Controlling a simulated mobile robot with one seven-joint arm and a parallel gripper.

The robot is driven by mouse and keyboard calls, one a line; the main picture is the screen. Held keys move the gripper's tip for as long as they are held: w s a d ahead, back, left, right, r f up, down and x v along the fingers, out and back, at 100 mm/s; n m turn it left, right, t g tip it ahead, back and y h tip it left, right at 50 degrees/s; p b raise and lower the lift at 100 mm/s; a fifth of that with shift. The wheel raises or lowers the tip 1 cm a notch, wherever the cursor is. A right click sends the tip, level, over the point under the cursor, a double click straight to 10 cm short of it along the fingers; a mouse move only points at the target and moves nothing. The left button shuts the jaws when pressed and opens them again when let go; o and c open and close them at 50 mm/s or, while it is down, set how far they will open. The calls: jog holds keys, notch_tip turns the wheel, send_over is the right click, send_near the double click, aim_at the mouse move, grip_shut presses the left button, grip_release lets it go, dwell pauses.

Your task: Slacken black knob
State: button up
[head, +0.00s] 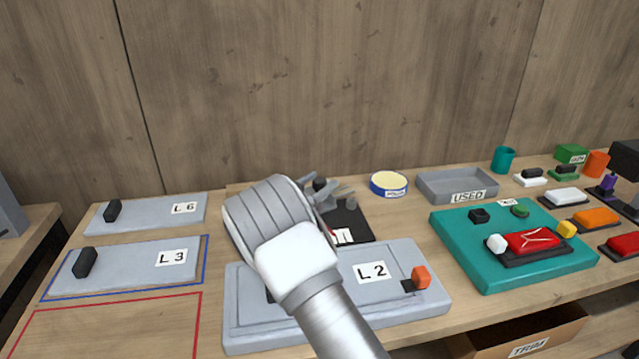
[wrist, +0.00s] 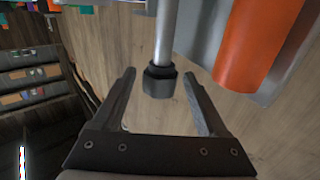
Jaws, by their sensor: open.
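In the wrist view a black faceted knob (wrist: 158,83) sits on the end of a bare metal rod. My gripper (wrist: 160,76) is open, with one finger on each side of the knob in the picture. Gaps show on both sides, and neither finger appears to touch it. I cannot tell how far the knob lies along the fingers. In the head view my gripper (head: 325,192) is partly hidden by my own wrist, beside a small dark round part (head: 320,184). I cannot tell surely whether that part is the same knob.
An orange cylinder (wrist: 245,55) on a grey body stands close right of the knob. In the head view, the L 2 panel (head: 420,310) lies below my arm. The L 3 panel (head: 130,270) and L 6 panel (head: 150,213) are left; a teal board (head: 480,265) is right.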

grip_shut()
